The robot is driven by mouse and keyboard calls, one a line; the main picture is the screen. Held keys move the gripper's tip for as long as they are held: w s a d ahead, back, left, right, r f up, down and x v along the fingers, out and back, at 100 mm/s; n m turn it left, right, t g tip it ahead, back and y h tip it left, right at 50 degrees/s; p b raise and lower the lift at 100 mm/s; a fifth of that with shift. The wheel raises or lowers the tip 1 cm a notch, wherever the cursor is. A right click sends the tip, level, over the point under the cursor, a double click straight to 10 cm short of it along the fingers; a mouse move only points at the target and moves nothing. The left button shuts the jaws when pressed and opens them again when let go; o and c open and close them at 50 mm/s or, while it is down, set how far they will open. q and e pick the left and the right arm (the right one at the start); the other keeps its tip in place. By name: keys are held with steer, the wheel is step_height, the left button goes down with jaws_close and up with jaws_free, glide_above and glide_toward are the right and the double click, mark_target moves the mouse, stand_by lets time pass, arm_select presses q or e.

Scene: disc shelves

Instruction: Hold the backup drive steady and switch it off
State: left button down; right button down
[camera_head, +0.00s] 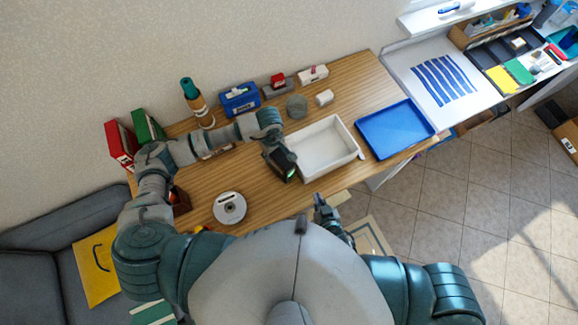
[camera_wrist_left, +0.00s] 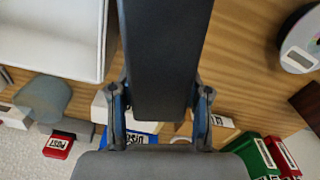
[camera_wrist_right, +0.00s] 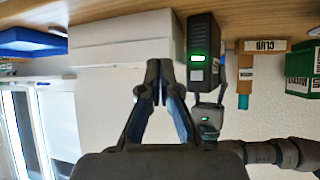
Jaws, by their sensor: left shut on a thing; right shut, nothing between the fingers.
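The backup drive is a black box (camera_head: 283,167) held in my left gripper (camera_head: 272,150), beside the white tray at the table's front. In the left wrist view the drive (camera_wrist_left: 165,60) fills the space between the two fingers of my left gripper (camera_wrist_left: 162,95). In the right wrist view the drive (camera_wrist_right: 201,28) shows a lit green light and a grey patch below it on its face. My right gripper (camera_head: 322,203) is shut and empty in front of the table. Its fingertips (camera_wrist_right: 158,70) appear left of the drive in its wrist view, apart from it.
The white tray (camera_head: 352,152) stands right of the drive, with a blue tray (camera_head: 428,133) farther right. A disc (camera_head: 229,208) lies at the front left. Red and green binders (camera_head: 121,146), a bottle (camera_head: 195,98) and a blue box (camera_head: 240,100) stand along the back.

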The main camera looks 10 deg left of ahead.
mark_target(292, 172)
steer(key=shift+w, duration=0.1)
steer(key=w+a, duration=0.5)
steer(key=a, duration=0.2)
steer(key=shift+w, duration=0.2)
stand_by(1.5)
steer(key=shift+w+a+r, duration=0.1)
steer(key=shift+w+a, duration=0.15)
steer(key=shift+w+a, duration=0.35)
steer(key=shift+a, duration=0.1)
stand_by(1.0)
steer(key=shift+s+d, duration=0.65)
steer(key=shift+d, duration=0.15)
